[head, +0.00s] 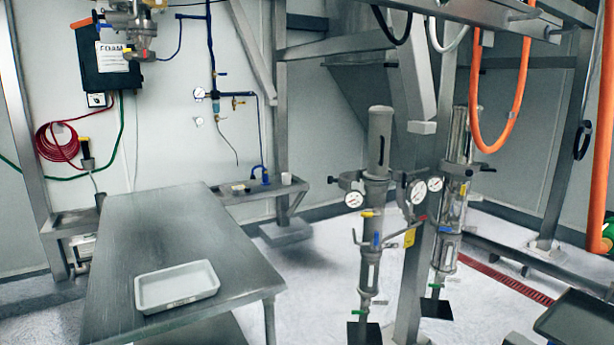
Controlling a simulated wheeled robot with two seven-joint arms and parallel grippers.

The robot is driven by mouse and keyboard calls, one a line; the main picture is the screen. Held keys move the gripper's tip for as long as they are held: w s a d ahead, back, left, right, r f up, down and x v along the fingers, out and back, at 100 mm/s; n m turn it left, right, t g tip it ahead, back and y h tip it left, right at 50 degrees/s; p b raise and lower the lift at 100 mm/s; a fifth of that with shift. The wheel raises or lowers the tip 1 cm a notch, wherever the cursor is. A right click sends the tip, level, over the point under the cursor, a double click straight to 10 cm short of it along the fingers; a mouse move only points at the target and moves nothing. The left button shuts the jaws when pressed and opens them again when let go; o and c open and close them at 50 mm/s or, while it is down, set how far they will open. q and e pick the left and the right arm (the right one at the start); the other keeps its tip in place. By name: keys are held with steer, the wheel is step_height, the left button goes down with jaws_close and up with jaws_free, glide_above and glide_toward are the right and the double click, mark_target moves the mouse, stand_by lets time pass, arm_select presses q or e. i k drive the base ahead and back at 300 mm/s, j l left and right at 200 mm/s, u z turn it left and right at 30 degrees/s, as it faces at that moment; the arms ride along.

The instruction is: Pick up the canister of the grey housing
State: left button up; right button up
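Two upright tubular units with round gauges stand on the right side of the head view, on either side of a steel post. The nearer unit has a grey housing (376,196) with a tall grey cylinder (379,140) upright on top. A clear-windowed section and a small green handle show lower down. The farther unit (453,190) is similar, with a clear tube in its middle and partly hidden by the post. I cannot tell for sure which part is the canister. Neither of my grippers is in view.
A steel table (150,235) at left bears an empty white tray (177,286). A steel post (418,270) stands between the units. Orange hoses (524,95) hang at upper right. A dark tray (578,322) is at lower right. Open floor lies between table and units.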

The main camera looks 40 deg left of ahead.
mark_target(381, 117)
steer(key=j+u, duration=0.15)
steer(key=j, duration=0.9)
steer(key=i+j+u, duration=0.1)
steer(key=j, duration=0.9)
